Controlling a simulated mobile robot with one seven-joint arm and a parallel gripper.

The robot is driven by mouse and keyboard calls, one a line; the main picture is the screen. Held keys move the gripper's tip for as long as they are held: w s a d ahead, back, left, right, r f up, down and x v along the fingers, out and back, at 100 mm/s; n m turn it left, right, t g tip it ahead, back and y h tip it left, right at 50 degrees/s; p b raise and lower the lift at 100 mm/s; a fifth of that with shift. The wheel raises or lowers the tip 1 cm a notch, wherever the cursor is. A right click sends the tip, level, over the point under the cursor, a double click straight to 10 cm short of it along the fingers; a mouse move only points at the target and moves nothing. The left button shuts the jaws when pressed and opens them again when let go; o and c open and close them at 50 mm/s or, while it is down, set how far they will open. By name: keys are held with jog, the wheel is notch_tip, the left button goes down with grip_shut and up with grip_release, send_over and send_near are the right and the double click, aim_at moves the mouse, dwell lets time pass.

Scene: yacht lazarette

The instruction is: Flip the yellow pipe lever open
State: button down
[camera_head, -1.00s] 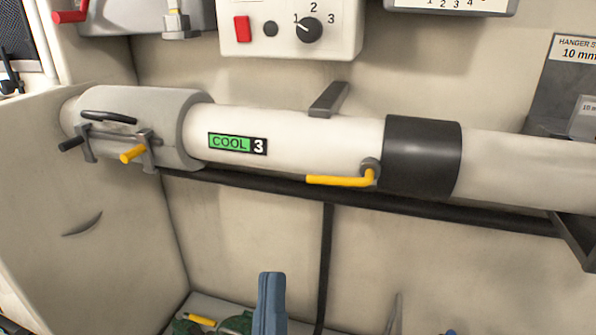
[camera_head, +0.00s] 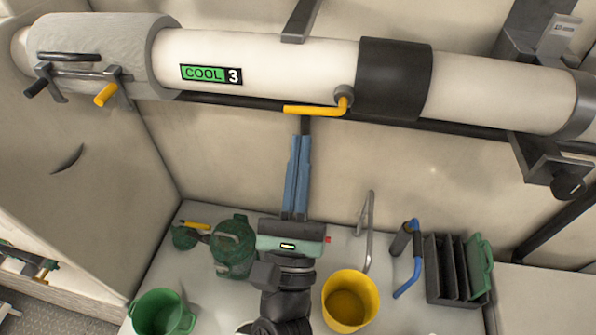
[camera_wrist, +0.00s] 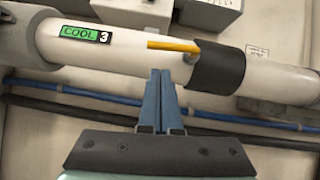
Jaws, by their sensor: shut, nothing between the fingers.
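The yellow pipe lever (camera_head: 314,110) sits on a round grey pivot at the lower front of the white pipe (camera_head: 270,65). Its arm points left from the pivot, lying along the pipe, just left of a black band (camera_head: 394,78). It also shows in the wrist view (camera_wrist: 173,46). My gripper (camera_head: 300,140) has blue fingers closed together with nothing between them. The fingertips are below the lever in the head view. In the wrist view my fingertips (camera_wrist: 161,72) also show below the lever, with a visible gap.
A grey sleeve (camera_head: 95,40) with a second yellow-tipped handle (camera_head: 105,95) is at the pipe's left end. A green "COOL 3" label (camera_head: 211,74) marks the pipe. Below stand a yellow bucket (camera_head: 350,300), a green bucket (camera_head: 162,312) and a black rack (camera_head: 450,270).

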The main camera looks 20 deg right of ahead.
jog(key=shift+w+r+p, duration=0.25)
jog(key=shift+r+p, duration=0.45)
jog(key=shift+r, duration=0.45)
